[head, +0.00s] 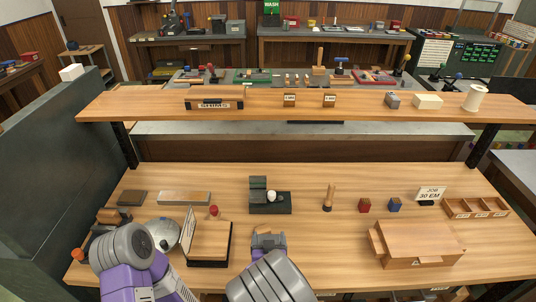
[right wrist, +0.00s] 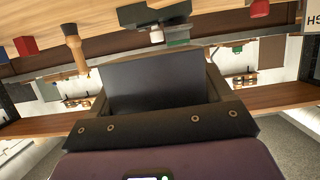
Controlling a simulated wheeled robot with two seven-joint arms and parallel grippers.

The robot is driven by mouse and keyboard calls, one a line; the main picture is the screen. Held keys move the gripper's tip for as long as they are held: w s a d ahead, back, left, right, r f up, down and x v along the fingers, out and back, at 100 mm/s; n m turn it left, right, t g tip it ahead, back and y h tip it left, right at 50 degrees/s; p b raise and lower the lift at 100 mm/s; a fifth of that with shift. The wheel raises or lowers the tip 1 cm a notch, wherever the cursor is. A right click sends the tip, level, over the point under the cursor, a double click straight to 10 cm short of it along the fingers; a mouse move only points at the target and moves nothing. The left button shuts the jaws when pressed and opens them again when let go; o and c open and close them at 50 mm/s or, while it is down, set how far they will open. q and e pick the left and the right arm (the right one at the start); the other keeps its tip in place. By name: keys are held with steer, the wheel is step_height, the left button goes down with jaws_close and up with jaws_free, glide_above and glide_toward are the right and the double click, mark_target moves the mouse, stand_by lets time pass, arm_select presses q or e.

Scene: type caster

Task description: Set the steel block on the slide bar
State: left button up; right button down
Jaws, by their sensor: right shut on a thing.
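My right gripper (head: 268,238) is over the front middle of the bench, in front of the dark green fixture. It is shut on a grey block that I take for the steel block (head: 267,242); in the right wrist view a broad dark face, which I take for the same block (right wrist: 155,82), fills the space between the fingers. A long flat grey-and-brown bar (head: 184,198), perhaps the slide bar, lies at the back left of the bench, apart from the gripper. My left arm (head: 122,248) is at the lower left; its gripper's fingers cannot be made out.
The dark green fixture (head: 270,203) carries a white ball. A wooden box with an upright panel (head: 210,240) and a silver bowl (head: 163,235) stand left of my right gripper. A wooden case (head: 416,245) is at right. A raised shelf (head: 350,115) crosses behind. Bare bench lies right of the gripper.

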steer(key=w+d+r, duration=0.2)
steer(key=d+r, duration=0.3)
steer(key=d, duration=0.3)
steer(key=w+d+r, duration=0.1)
steer(key=d+r, duration=0.4)
steer(key=d, duration=0.4)
steer(key=s+f, duration=0.5)
steer(key=f, duration=0.6)
steer(key=shift+s, duration=0.15)
steer(key=shift+d, duration=0.15)
steer(key=a, duration=0.5)
steer(key=w+a, duration=0.1)
steer(key=a, duration=0.5)
steer(key=w+a, duration=0.1)
steer(key=a, duration=0.4)
steer(key=shift+w+a+r, duration=0.2)
steer(key=shift+a+r, duration=0.05)
steer(key=shift+r, duration=0.1)
steer(key=shift+a+r, duration=0.1)
steer(key=shift+a, duration=0.45)
